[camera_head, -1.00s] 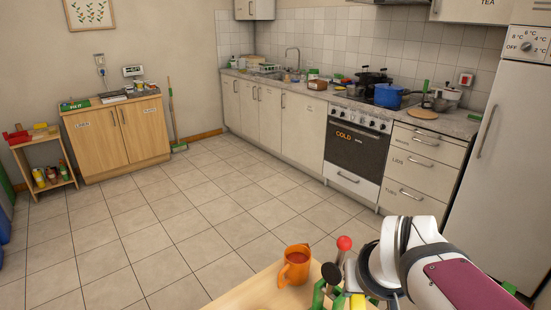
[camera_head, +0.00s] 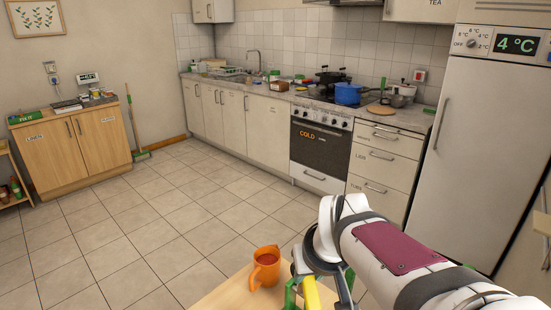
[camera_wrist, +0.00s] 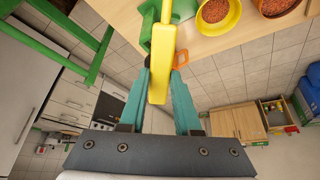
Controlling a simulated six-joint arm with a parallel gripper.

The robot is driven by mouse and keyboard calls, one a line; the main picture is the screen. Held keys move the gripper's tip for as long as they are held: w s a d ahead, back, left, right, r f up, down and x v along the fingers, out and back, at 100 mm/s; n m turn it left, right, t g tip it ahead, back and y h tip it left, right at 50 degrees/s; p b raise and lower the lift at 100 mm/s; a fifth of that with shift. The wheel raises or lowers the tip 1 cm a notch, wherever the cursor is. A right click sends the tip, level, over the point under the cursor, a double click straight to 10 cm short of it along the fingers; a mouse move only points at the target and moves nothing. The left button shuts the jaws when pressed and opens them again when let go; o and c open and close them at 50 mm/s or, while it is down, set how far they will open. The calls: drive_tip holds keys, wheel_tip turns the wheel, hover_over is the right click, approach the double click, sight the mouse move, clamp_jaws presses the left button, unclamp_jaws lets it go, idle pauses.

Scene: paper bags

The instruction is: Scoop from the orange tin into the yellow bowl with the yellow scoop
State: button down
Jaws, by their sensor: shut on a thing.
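My gripper (camera_wrist: 160,85) is shut on the yellow scoop (camera_wrist: 161,60), whose handle stands between the teal fingers in the wrist view. The scoop's far end runs out of the top of that view. In the camera_head view, a piece of the yellow scoop (camera_head: 311,294) shows below my arm.
An orange jug (camera_head: 265,268) stands near the corner of the wooden table (camera_head: 222,292); it also shows behind the fingers in the wrist view (camera_wrist: 181,59). Green bars (camera_wrist: 62,45) cross the left of the wrist view. The tiled floor (camera_head: 150,215) beyond the table is clear.

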drive_tip(key=w+a+f+n+y, duration=0.1)
drive_tip(key=w+a+f+n, duration=0.3)
drive_tip(key=a, duration=0.5)
drive_tip(key=w+a+f+n+g+y, duration=0.1)
drive_tip(key=w+a+f+n, duration=0.2)
drive_tip(key=w+a+f, duration=0.4)
drive_tip(key=w+a, duration=0.2)
drive_tip(key=shift+w+a+f+n+y, duration=0.2)
drive_tip(key=shift+a+f+n+y, duration=0.15)
drive_tip(key=shift+a+n+y, duration=0.05)
drive_tip(key=t+h, duration=0.1)
drive_tip(key=s+a+f+n+t+h, duration=0.1)
drive_tip(key=shift+s+a+f+t, duration=0.2)
drive_tip(key=shift+f+t, duration=0.05)
drive_tip(key=shift+t, duration=0.15)
drive_tip(key=shift+s+h, duration=0.1)
drive_tip(key=shift+h, duration=0.2)
